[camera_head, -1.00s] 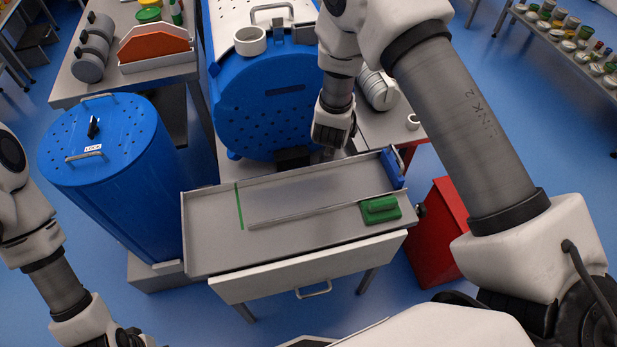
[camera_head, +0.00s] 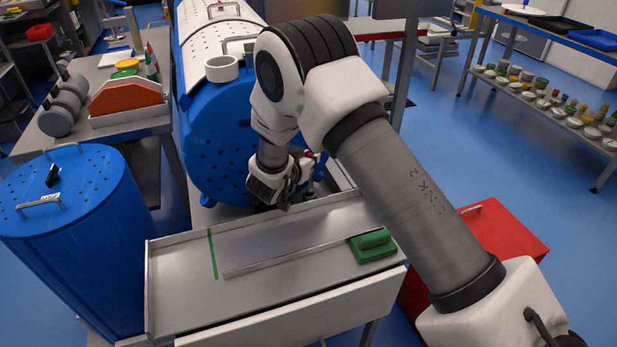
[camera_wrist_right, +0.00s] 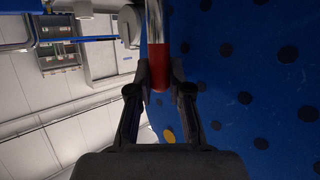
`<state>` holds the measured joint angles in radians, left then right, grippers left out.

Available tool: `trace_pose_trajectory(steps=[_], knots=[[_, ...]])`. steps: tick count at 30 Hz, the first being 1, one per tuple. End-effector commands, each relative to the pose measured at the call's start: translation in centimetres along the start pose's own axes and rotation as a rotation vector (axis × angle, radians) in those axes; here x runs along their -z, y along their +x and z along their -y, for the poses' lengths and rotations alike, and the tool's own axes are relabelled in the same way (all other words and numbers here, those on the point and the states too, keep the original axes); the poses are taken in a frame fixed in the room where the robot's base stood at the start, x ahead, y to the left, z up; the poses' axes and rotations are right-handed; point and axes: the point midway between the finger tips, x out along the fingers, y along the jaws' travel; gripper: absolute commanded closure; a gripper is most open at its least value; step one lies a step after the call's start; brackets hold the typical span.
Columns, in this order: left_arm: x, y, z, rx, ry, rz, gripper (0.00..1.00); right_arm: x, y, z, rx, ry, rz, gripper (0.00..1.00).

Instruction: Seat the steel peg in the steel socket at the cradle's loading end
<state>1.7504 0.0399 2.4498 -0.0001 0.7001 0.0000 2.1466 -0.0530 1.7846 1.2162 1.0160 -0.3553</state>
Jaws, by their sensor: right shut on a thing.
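My right gripper (camera_wrist_right: 160,92) is shut on a steel rod with a red end, which looks like the steel peg (camera_wrist_right: 161,68). In the right wrist view the red part sits between the fingertips and the bright steel runs up out of frame. In the head view the gripper (camera_head: 300,178) is in front of the lying blue perforated tub (camera_head: 217,135), near its end face, above the far edge of the tray table. The steel socket and the cradle's loading end cannot be made out; my right arm hides part of that area. My left gripper is out of view.
A blue upright tub (camera_head: 85,240) stands at left. A red cabinet (camera_head: 505,240) stands at right behind my right arm. A white ring (camera_head: 222,68) sits on the lying tub.

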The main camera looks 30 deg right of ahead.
Motion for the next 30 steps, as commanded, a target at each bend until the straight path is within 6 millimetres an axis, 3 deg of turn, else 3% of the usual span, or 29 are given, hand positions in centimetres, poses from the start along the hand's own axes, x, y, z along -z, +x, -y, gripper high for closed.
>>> trace_pose_trajectory(steps=[7,20,21,30], knots=[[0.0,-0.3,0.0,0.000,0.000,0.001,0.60,-3.6,1.4,0.0,0.001,-0.001,0.002,1.00],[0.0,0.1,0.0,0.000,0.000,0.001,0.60,-4.3,1.7,0.1,0.002,0.001,0.000,1.00],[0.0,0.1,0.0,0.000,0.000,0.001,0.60,-4.2,1.6,0.1,0.002,0.001,0.000,0.71],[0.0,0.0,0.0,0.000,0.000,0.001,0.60,-4.2,1.6,0.0,0.001,0.001,0.001,0.71]])
